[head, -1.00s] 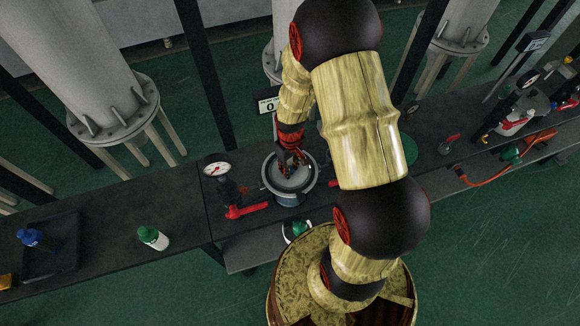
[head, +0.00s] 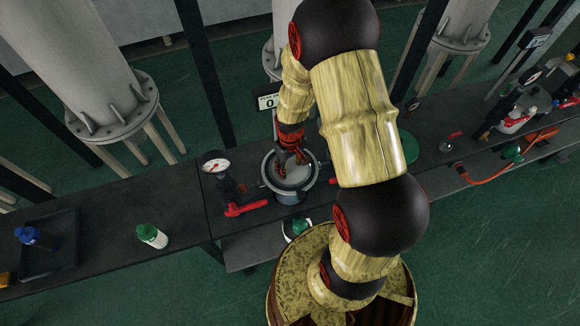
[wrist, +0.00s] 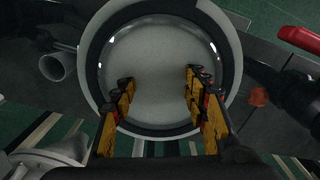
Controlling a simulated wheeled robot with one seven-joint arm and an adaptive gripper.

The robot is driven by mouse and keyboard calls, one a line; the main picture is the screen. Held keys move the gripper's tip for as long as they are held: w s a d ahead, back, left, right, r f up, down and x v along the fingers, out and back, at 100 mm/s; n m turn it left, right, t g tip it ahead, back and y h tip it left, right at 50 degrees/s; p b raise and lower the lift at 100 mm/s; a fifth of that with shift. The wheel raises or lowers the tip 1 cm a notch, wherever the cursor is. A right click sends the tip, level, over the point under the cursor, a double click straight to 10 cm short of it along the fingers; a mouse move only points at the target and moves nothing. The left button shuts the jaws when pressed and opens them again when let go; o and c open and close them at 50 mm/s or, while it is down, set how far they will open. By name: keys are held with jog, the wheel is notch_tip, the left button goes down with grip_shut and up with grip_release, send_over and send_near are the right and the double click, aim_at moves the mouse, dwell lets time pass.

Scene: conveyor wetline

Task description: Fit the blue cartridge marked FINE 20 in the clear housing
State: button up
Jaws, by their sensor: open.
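A cartridge with a blue cap (head: 30,236) stands in a dark tray (head: 66,262) at the far left of the bench in the head view; its marking is too small to read. The round housing (head: 291,196) stands on the bench at the middle, its top open. My gripper (head: 292,157) is over the housing mouth, open, with nothing seen between its fingers. In the wrist view the spread fingers (wrist: 160,90) show against the pale round inside of the housing, within its rim (wrist: 232,70). Whether anything sits deep in the housing I cannot tell.
A white cartridge with a green cap (head: 152,236) stands on the bench between tray and housing. A pressure gauge (head: 215,164) and a red valve handle (head: 246,209) are just left of the housing. Another green-and-white item (head: 297,228) is on the lower shelf. Tools crowd the right end.

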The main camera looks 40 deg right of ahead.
notch_tip(320, 180, up, 12)
dwell(0.6)
dwell(0.5)
jog(key=s+a+r+t+b, duration=0.5)
jog(key=s+a+r+b, duration=0.7)
jog(key=r, duration=0.3)
jog(key=shift+t, duration=0.3)
jog(key=shift+s+r, duration=0.1)
jog(key=shift+r, duration=0.05)
jog(key=shift+c, duration=0.8)
